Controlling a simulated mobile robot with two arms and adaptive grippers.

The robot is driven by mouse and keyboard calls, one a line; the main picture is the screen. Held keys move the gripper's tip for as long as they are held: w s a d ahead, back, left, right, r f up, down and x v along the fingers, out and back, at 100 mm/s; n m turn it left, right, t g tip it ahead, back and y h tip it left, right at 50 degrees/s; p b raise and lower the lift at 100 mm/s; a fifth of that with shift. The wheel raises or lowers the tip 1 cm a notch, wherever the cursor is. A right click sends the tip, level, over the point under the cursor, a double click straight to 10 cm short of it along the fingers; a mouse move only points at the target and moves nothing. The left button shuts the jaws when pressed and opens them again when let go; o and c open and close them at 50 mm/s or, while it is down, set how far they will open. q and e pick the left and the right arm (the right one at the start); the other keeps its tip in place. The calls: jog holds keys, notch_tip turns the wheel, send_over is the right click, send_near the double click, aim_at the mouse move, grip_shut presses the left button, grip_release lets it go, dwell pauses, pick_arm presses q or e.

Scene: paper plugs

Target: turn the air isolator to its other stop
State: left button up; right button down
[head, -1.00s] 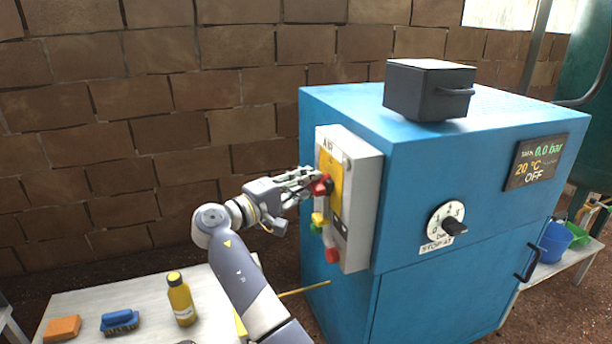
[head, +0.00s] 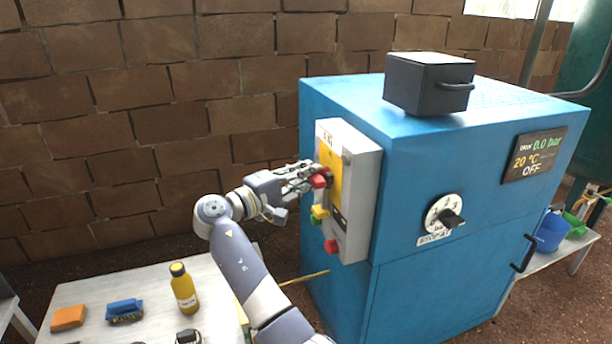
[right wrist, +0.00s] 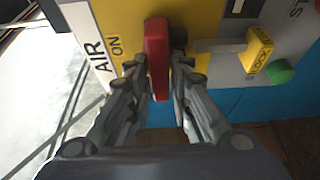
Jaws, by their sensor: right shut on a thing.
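The air isolator's red handle (head: 319,181) is on the yellow plate of the grey control panel (head: 358,205), on the left side of the blue cabinet. My right gripper (head: 314,180) is shut on this handle. In the right wrist view the red handle (right wrist: 157,58) stands upright in the picture between the two fingers (right wrist: 158,85), beside the "AIR" and "ON" lettering. Its far end and any second stop label are hidden by the fingers. My left gripper is not in view.
A yellow lock tab (right wrist: 258,50) and green button (right wrist: 280,71) sit close to the handle. A red button (head: 332,246) is lower on the panel. The cabinet display (head: 534,156) reads 0.0 bar and OFF. A bench (head: 80,292) with a yellow bottle (head: 183,288) stands at left.

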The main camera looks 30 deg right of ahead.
jog(key=c, duration=1.6)
grip_release()
jog(key=shift+o, duration=0.2)
jog(key=shift+a, duration=0.1)
jog(key=s+a, duration=0.1)
jog(key=a, duration=0.6)
jog(key=shift+a, duration=0.15)
